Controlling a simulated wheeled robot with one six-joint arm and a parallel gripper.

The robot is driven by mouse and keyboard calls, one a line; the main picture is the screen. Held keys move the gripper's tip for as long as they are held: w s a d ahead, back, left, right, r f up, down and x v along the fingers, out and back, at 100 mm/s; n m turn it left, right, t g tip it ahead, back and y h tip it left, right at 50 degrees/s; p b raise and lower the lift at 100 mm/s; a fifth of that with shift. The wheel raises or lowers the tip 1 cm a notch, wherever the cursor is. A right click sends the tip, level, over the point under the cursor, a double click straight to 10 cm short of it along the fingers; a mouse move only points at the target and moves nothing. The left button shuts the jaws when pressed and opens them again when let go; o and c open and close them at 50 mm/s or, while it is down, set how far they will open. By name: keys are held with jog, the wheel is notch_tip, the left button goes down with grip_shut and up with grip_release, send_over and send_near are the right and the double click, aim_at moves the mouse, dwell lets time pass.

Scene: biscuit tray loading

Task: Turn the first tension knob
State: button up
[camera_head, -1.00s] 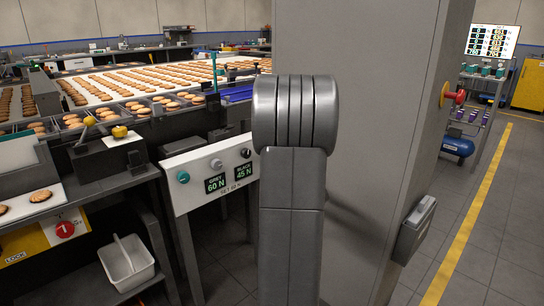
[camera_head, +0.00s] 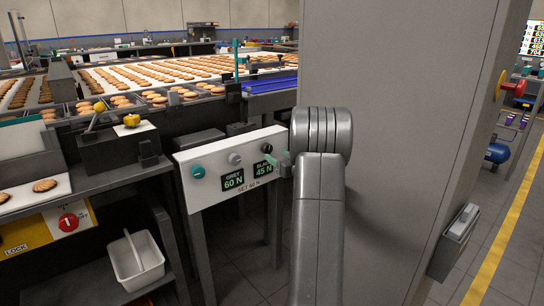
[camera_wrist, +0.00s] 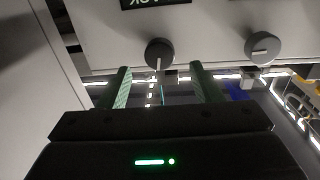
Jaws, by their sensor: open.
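A white control panel (camera_head: 215,200) carries a teal button or knob (camera_head: 198,172), a grey knob (camera_head: 235,159) and a black knob (camera_head: 267,148). Its displays read GREY 60 N and BLACK 45 N. My gripper (camera_head: 282,161) is at the panel's right end, close to the black knob and partly hidden by my arm. In the wrist view my gripper (camera_wrist: 161,83) is open and empty. The black knob (camera_wrist: 159,53) is ahead of the gap between its green fingers, with no visible grip on it. The grey knob (camera_wrist: 263,47) is off to the right.
A large grey column (camera_head: 400,120) stands close on the right of my arm. A conveyor of biscuits (camera_head: 150,75) runs behind the panel. On the left are a dark workbench (camera_head: 110,180), a yellow LOCK plate with a red knob (camera_head: 68,221) and a white bin (camera_head: 137,262).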

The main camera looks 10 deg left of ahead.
aim_at(269, 150)
jog(key=shift+b+x, duration=0.35)
jog(key=shift+x, duration=2)
jog(key=c, duration=1)
